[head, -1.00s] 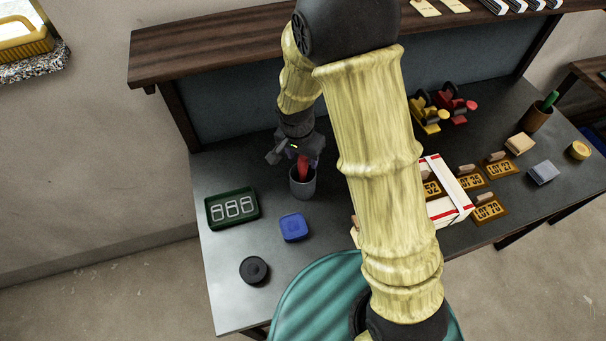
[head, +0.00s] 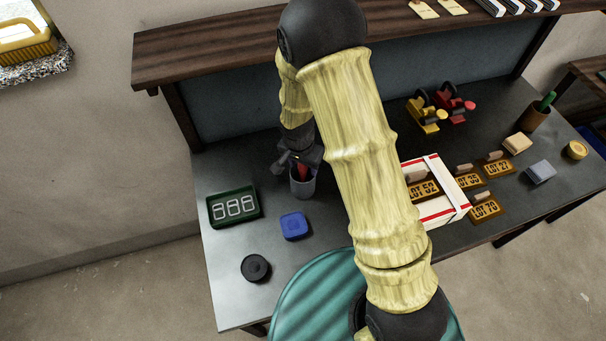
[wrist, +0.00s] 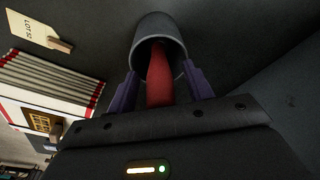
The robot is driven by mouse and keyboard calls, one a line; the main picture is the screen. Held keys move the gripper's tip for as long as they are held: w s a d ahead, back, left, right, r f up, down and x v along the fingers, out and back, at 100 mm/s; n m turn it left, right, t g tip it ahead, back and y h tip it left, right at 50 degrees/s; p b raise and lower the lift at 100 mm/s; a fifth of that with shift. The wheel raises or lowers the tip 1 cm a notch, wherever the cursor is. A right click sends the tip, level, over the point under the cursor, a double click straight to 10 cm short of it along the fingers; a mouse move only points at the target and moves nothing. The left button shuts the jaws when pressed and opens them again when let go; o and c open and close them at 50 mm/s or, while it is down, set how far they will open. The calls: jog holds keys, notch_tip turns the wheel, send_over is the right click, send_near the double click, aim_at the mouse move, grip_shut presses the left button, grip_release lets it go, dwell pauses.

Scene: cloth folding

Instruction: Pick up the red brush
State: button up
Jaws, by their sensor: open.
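The red brush (head: 303,172) stands in a grey cup (head: 303,188) on the dark table, left of my arm in the head view. In the wrist view the red brush (wrist: 159,78) rises out of the grey cup (wrist: 160,32) toward my gripper. My gripper (wrist: 160,82) is open, with one purple finger on each side of the brush and a gap at both sides. In the head view my gripper (head: 300,160) is over the cup and covers the brush's upper part. The brush's lower end is hidden in the cup.
A green tray (head: 234,220), a blue box (head: 294,226) and a black round object (head: 255,268) lie left and in front of the cup. A white box with red edges (head: 450,207) and lot tags are to the right. A wooden shelf (head: 215,50) overhangs the back.

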jog(key=shift+d, duration=0.1)
jog(key=c, duration=1.1)
jog(key=shift+o, duration=0.2)
jog(key=shift+w, duration=0.1)
notch_tip(320, 180, up, 10)
jog(key=shift+b, duration=0.8)
